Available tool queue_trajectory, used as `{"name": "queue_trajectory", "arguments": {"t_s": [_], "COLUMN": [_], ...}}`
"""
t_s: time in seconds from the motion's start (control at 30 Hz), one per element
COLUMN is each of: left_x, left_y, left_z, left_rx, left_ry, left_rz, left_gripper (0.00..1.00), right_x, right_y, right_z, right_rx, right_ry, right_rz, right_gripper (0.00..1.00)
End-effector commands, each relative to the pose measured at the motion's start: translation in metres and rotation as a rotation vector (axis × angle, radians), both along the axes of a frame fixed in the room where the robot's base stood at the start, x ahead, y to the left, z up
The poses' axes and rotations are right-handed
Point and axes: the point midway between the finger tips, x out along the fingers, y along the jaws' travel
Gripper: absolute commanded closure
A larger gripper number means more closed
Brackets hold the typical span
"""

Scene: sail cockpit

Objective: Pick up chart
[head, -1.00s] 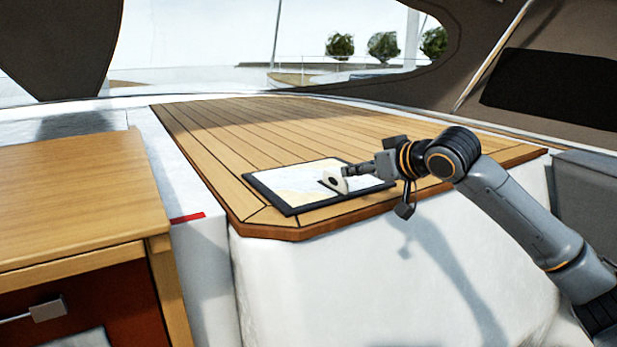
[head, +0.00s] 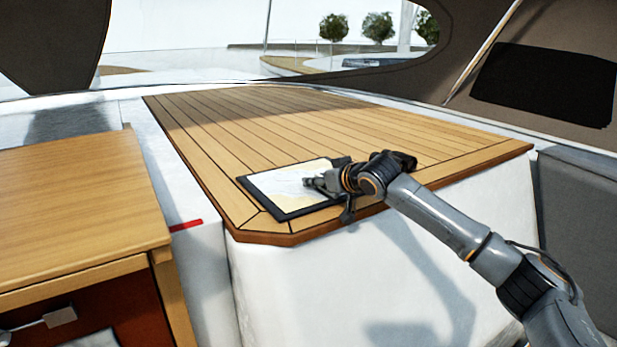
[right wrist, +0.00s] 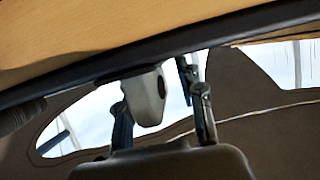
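The chart (head: 285,183) is a pale blue and cream sheet on a dark-edged board, lying flat near the front corner of the teak tabletop. My right gripper (head: 317,181) is low over the right part of the chart. In the right wrist view its two fingers (right wrist: 163,105) stand apart. A small whitish rounded object (right wrist: 148,97) with a dark oval spot is between them, nearer the left finger, with a gap to the right one. In the head view the gripper hides most of that object. My left gripper is not in view.
The teak tabletop (head: 290,120) is bare behind the chart. Its front edge drops to a white base (head: 310,285). A wooden cabinet (head: 70,205) stands at the left, and a grey seat (head: 580,210) is at the right.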

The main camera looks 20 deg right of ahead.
Motion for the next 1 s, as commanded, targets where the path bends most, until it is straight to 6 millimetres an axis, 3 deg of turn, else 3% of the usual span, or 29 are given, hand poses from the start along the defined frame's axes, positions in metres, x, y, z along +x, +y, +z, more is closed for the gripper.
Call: {"name": "queue_trajectory", "arguments": {"t_s": [0.23,0.4,0.8,1.0], "left_x": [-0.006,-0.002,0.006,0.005], "left_y": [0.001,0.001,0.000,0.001], "left_z": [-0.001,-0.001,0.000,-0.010], "left_rx": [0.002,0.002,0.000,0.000], "left_ry": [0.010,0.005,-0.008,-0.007], "left_rz": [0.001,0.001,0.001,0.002], "left_gripper": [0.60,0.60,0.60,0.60], "right_x": [0.001,0.001,0.001,0.002], "right_y": [0.000,0.000,0.000,0.000], "right_z": [-0.001,-0.001,0.001,0.009], "right_rx": [-0.001,-0.001,0.000,0.000], "right_ry": [-0.002,-0.001,-0.003,-0.006], "right_rz": [0.000,0.000,0.000,0.000], "right_gripper": [0.64,0.99,1.00,1.00]}}
